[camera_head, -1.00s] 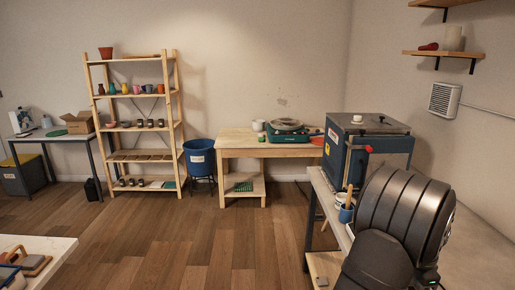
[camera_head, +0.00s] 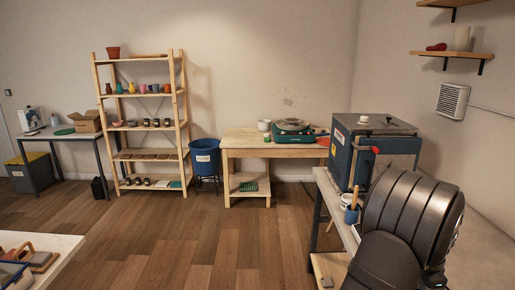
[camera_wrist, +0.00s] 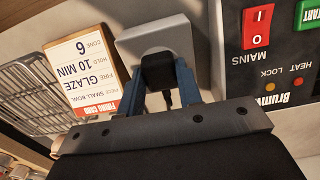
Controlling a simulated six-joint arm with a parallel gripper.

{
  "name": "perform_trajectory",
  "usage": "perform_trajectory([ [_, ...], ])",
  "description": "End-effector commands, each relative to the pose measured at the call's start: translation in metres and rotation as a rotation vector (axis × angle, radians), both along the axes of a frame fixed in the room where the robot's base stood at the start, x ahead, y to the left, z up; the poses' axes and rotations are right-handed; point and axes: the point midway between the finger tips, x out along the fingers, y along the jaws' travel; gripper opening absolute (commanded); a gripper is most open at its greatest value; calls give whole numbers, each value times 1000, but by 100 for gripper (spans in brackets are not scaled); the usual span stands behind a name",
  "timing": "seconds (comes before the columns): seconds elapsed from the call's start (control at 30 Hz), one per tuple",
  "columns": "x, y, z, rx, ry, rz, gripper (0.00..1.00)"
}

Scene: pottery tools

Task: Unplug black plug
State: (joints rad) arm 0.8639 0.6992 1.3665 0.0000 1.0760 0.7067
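The black plug (camera_wrist: 158,72) sits in a pale grey wall socket (camera_wrist: 150,38) in the wrist view. My gripper (camera_wrist: 160,82) has its two blue fingers on either side of the plug, and they appear to press against its sides. A black cord end shows below the plug, between the fingers. The plug still meets the socket face, and I see no gap there. In the head view my dark arm fills the lower right, and the plug and socket are not visible.
A control panel (camera_wrist: 270,50) with a red mains switch is right of the socket. A firing card (camera_wrist: 85,75) and wire rack (camera_wrist: 38,95) are at left. In the head view a blue kiln (camera_head: 375,150) stands on the right bench, and open wooden floor (camera_head: 190,240) lies left of it.

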Motion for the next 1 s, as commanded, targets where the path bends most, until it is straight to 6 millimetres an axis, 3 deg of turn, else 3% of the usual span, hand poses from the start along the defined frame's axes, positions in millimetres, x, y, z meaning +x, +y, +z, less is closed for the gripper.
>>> perform_trajectory([
  [1.0, 0, 0, 33, 0, 0, 0, 0],
])
